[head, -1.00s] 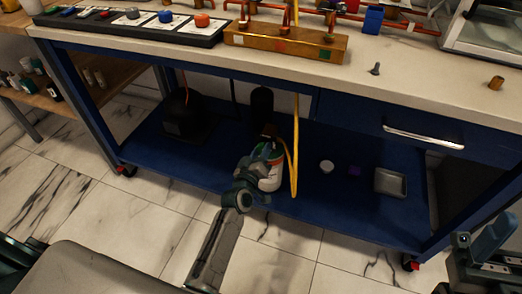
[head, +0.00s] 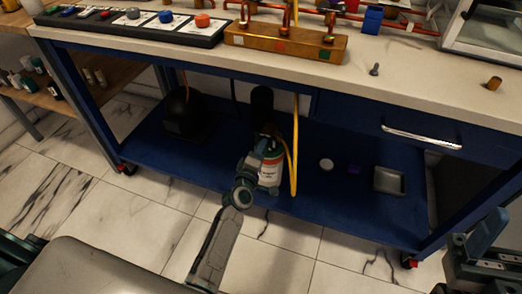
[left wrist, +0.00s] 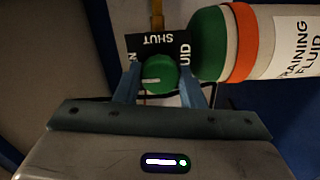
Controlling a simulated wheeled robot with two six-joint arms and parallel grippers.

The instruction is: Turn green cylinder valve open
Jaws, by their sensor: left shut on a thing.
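The training fluid cylinder (head: 270,173), white with a green top and orange band, stands on the blue lower shelf beneath the bench. Its green valve knob (left wrist: 159,73) shows in the left wrist view in front of a black plate lettered SHUT; the other lettering is partly covered. A pale line marks the knob's face. My left gripper (head: 266,137) is at the cylinder's top. In the left wrist view its two blue fingers stand on either side of the knob, shut on it. My right gripper (head: 474,243) is at the right edge, away from the cylinder, partly cut off.
A yellow hose (head: 294,150) hangs beside the cylinder. A grey tray (head: 389,180) lies to the right. The benchtop (head: 400,85) overhangs the shelf.

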